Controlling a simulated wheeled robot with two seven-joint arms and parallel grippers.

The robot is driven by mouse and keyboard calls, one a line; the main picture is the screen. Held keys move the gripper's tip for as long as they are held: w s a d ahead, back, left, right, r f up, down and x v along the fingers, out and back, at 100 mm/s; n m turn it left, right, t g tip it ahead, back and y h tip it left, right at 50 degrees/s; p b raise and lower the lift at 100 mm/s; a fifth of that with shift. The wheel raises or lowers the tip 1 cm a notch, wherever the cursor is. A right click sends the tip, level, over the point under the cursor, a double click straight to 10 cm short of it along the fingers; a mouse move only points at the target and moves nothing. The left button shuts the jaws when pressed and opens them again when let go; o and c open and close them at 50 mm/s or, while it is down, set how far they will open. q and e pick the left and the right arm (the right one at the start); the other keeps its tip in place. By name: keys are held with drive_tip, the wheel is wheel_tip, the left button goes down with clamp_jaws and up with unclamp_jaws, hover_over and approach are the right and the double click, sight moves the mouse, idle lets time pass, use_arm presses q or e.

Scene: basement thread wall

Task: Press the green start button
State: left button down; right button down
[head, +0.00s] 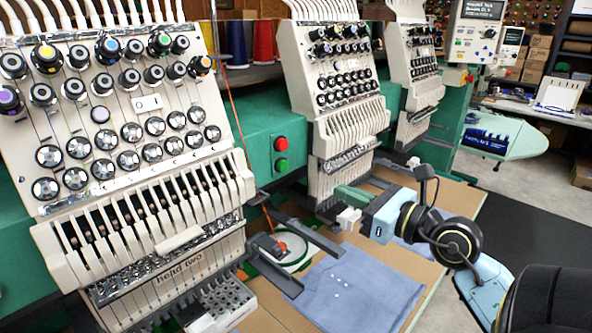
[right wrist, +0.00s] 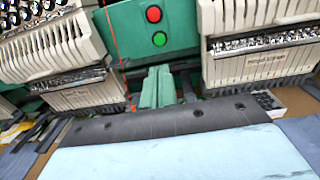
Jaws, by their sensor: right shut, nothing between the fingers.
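The green start button (head: 281,164) is on the green machine beam, directly below a red button (head: 281,143), between two embroidery heads. In the right wrist view the green button (right wrist: 160,39) and the red button (right wrist: 153,14) are both unobstructed. My right gripper (head: 342,194) is to the right of and lower than the green button in the head view, apart from it. Its green fingers (right wrist: 158,72) are shut together with nothing between them, and in the wrist view they lie just below the button. My left gripper is not in view.
A large embroidery head (head: 150,130) stands left of the buttons and another (head: 335,100) right of them. An orange thread (head: 236,120) hangs left of the buttons. A blue garment (head: 355,290) lies on the table below, beside a round hoop (head: 288,252).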

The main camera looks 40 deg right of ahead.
sight(285, 166)
drive_tip(key=w+p, duration=0.1)
drive_tip(key=w, duration=0.3)
drive_tip(key=w+a, duration=0.1)
drive_tip(key=w, duration=0.2)
drive_tip(key=w+p, duration=0.1)
drive_tip(key=w, duration=0.3)
drive_tip(key=shift+w+a+r+p, duration=0.1)
drive_tip(key=shift+w+a+p, duration=0.1)
drive_tip(key=shift+w+p, duration=0.15)
drive_tip(key=shift+w, duration=0.65)
drive_tip(key=shift+a, duration=0.1)
